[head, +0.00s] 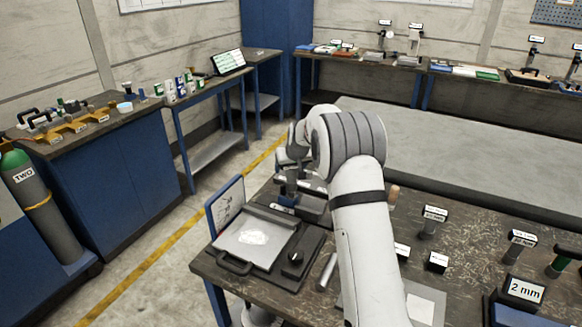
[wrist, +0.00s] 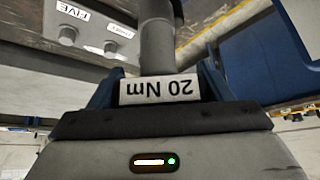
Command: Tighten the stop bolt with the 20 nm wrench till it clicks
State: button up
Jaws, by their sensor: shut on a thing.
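My gripper (wrist: 158,92) is shut on the 20 Nm wrench (wrist: 157,40), seen in the wrist view. Its white "20 Nm" label appears upside down between the blue fingers, and its grey shaft runs up out of the picture. Beyond the wrench, a grey surface carries two round metal heads (wrist: 67,36), near a plate reading "FIVE" and a smaller unreadable plate. I cannot tell whether either is the stop bolt, or whether the wrench touches a bolt. In the head view my arm hides most of the gripper and the wrench.
A dark workbench (head: 470,240) holds a flat device with a light plate (head: 258,240), a blue-framed board (head: 226,205) and several small labelled stands (head: 432,220). A "2 mm" sign (head: 524,290) is at the front right.

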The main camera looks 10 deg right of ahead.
jog(key=shift+f+b, duration=1.5)
jog(key=shift+b, duration=0.05)
dwell(0.4)
jog(key=shift+d+r+m+h+p, duration=0.1)
jog(key=shift+m+h+p, duration=0.3)
jog(key=shift+m+p, duration=0.4)
jog(key=shift+m+h+b, duration=0.3)
jog(key=shift+m+h, duration=0.1)
jog(key=shift+m, duration=0.2)
jog(key=shift+d+f+b, duration=0.1)
jog(key=shift+f+b, duration=0.1)
jog(key=shift+b, duration=0.15)
jog(key=shift+m+g+h+b, duration=0.4)
jog(key=shift+m+h+b, duration=0.7)
jog(key=shift+m+b, duration=1.45)
jog(key=shift+s+r+h+b, duration=0.1)
jog(key=shift+h+b, duration=0.2)
jog(key=shift+b, duration=0.6)
jog(key=shift+m, duration=0.25)
